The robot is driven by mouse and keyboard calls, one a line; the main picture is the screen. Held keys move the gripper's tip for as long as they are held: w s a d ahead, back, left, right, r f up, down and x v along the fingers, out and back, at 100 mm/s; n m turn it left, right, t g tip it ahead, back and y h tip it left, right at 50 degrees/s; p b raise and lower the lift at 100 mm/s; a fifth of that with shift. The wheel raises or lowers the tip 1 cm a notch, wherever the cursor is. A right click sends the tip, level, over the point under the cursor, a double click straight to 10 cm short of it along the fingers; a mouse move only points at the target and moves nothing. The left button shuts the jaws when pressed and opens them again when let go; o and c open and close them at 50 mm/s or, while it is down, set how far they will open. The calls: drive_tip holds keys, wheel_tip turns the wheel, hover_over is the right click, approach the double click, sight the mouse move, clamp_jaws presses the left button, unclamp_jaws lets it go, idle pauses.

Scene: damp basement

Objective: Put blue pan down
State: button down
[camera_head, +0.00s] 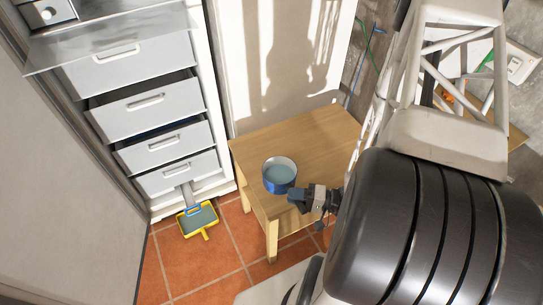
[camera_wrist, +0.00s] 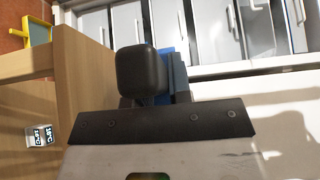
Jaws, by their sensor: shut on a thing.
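The blue pan (camera_head: 278,182), round with a pale inside, is over the front part of the small wooden table (camera_head: 325,140). It looks upright. I cannot tell whether its base touches the tabletop. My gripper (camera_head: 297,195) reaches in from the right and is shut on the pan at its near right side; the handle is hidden. In the wrist view, the dark finger (camera_wrist: 140,72) blocks most of the pan, and only a blue strip of the pan (camera_wrist: 179,75) shows beside it.
An open cabinet with several pale drawers (camera_head: 150,107) stands to the left. A yellow-rimmed dustpan (camera_head: 198,220) is by its foot on the orange tiles. The tabletop behind the pan is clear. A small labelled item (camera_wrist: 39,135) shows beside the table's wood in the wrist view.

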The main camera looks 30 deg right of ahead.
sight(284, 165)
drive_tip(key=shift+w, duration=0.1)
drive_tip(key=w+d, duration=0.1)
drive_tip(key=w, duration=0.4)
drive_tip(key=w+d+f, duration=0.1)
drive_tip(key=w+d, duration=0.1)
drive_tip(key=w, duration=0.3)
drive_tip(key=w+d, duration=0.1)
drive_tip(key=w, duration=0.4)
drive_tip(key=shift+w+d+f, duration=0.1)
drive_tip(key=shift+d+f, duration=0.15)
drive_tip(key=shift+d, duration=0.1)
drive_tip(key=shift+f, duration=0.1)
drive_tip(key=shift+f, duration=1.65)
drive_tip(key=shift+f, duration=0.1)
drive_tip(key=c, duration=1)
unclamp_jaws()
drive_tip(key=shift+c, duration=0.2)
